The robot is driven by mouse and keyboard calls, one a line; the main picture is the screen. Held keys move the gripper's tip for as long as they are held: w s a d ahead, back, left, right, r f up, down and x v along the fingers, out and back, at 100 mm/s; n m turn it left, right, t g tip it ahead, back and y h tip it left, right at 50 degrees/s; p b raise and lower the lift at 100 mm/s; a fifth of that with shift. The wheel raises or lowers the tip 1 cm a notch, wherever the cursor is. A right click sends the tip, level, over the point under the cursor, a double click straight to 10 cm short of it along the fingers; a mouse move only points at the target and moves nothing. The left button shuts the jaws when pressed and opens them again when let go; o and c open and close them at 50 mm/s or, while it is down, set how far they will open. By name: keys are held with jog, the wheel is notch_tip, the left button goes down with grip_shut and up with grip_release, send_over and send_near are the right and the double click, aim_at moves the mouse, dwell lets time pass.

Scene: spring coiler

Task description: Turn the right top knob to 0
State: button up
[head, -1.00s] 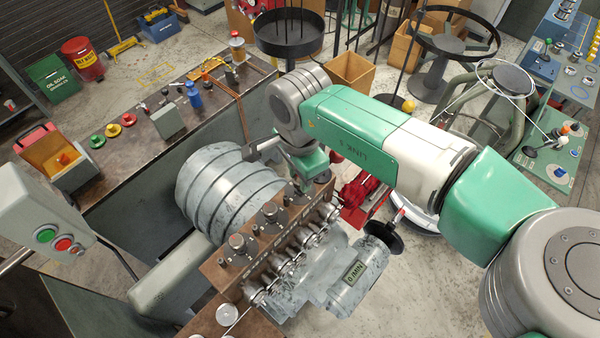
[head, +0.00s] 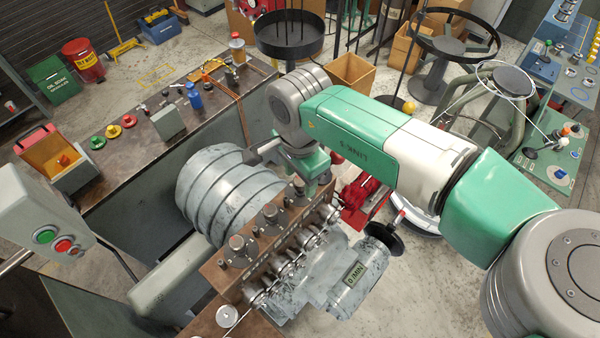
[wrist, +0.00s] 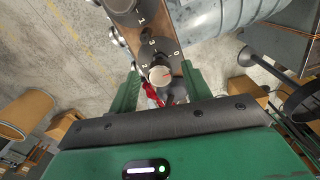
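My gripper (wrist: 160,70) is open, with one green finger on each side of the knob and gaps showing between; contact is not visible. In the head view my gripper (head: 312,178) is over the right end of the brown block (head: 215,270), largely hiding that end. Other top knobs (head: 238,246) stand along the block to the left.
A ribbed grey cylinder (head: 210,185) lies behind the block. A black handwheel (head: 384,238) stands at the right. A bench (head: 110,160) with small parts is behind.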

aim_at(299, 180)
notch_tip(299, 180, up, 8)
jog(key=shift+f+b, duration=0.1)
jog(key=shift+b, duration=0.3)
jog(key=shift+a, duration=0.1)
